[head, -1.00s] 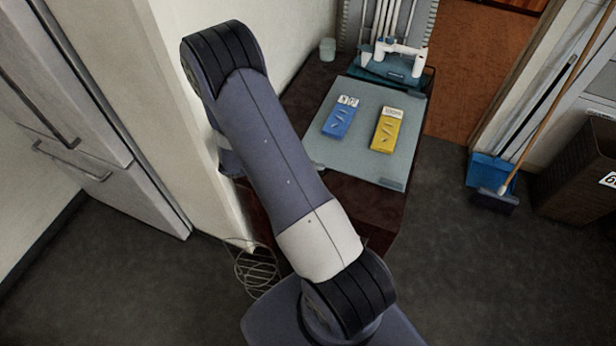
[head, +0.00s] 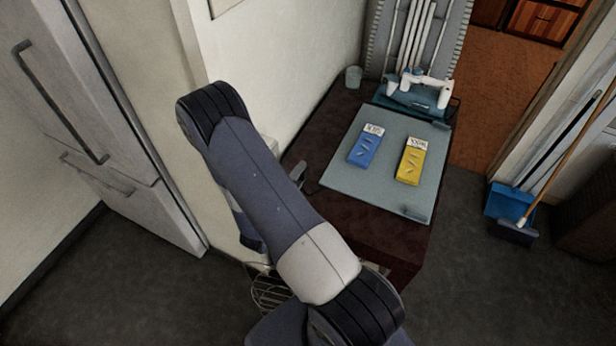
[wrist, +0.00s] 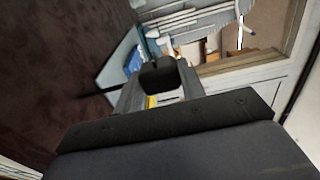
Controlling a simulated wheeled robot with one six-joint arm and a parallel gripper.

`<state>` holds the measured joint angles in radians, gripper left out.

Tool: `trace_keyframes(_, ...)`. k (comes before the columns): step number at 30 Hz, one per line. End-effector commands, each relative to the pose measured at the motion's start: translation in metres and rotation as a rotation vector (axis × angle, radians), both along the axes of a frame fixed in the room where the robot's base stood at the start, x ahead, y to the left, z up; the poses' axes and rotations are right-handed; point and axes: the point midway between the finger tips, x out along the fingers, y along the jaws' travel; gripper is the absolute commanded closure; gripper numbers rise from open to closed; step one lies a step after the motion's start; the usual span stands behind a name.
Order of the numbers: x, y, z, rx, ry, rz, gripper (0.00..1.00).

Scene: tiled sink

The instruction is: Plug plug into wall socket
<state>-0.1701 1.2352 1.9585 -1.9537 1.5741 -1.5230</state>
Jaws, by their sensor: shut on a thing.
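My gripper (wrist: 160,84) shows in the wrist view, shut on a dark, blocky thing that I take to be the plug (wrist: 158,70). The plug sits between the two grey fingers, and its prongs cannot be made out. In the head view my arm covers much of the wall side, and a grey finger-like part (head: 298,171) shows just past it, beside the dark counter. I cannot make out the wall socket in either view. A small pale shape on the wall behind my arm is mostly hidden.
A dark counter (head: 375,235) holds a grey-blue mat (head: 390,190) with a blue packet (head: 366,146) and a yellow packet (head: 411,162). A cup (head: 353,77) stands by the wall. A wire basket (head: 268,292) is below my arm. Open floor lies right of the counter.

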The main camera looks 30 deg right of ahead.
Motion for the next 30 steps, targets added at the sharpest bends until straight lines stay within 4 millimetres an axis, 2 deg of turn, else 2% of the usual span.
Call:
trace_keyframes(17, 0.005, 0.005, 0.001, -0.014, -0.010, 0.034, 0.82)
trace_keyframes(30, 0.036, 0.026, 0.001, -0.013, -0.012, 0.033, 0.82)
